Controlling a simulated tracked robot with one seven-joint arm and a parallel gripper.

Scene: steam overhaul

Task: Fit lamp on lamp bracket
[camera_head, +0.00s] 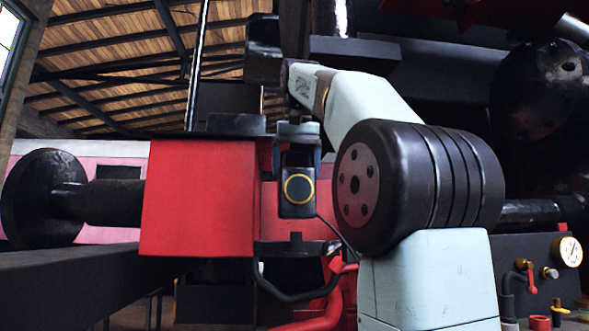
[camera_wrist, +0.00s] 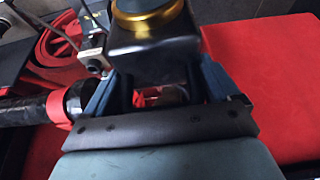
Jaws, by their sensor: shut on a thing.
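The lamp (camera_head: 297,206) is a black box with a gold-ringed round front, upright in the head view. My gripper (camera_head: 299,158) comes down from above, with its dark blue fingers on either side of the lamp's upper part. In the wrist view the lamp (camera_wrist: 150,45) sits between the two fingers of my gripper (camera_wrist: 155,80), its gold ring at the top edge. A dark piece with a short upright tab, seemingly the lamp bracket (camera_head: 295,244), shows just below the lamp. A gap shows between them in the head view; their depth alignment is unclear.
A red buffer beam (camera_head: 198,198) stands beside the lamp, with a black round buffer (camera_head: 42,199) at the left. A pressure gauge (camera_head: 569,251) and valves are at the lower right.

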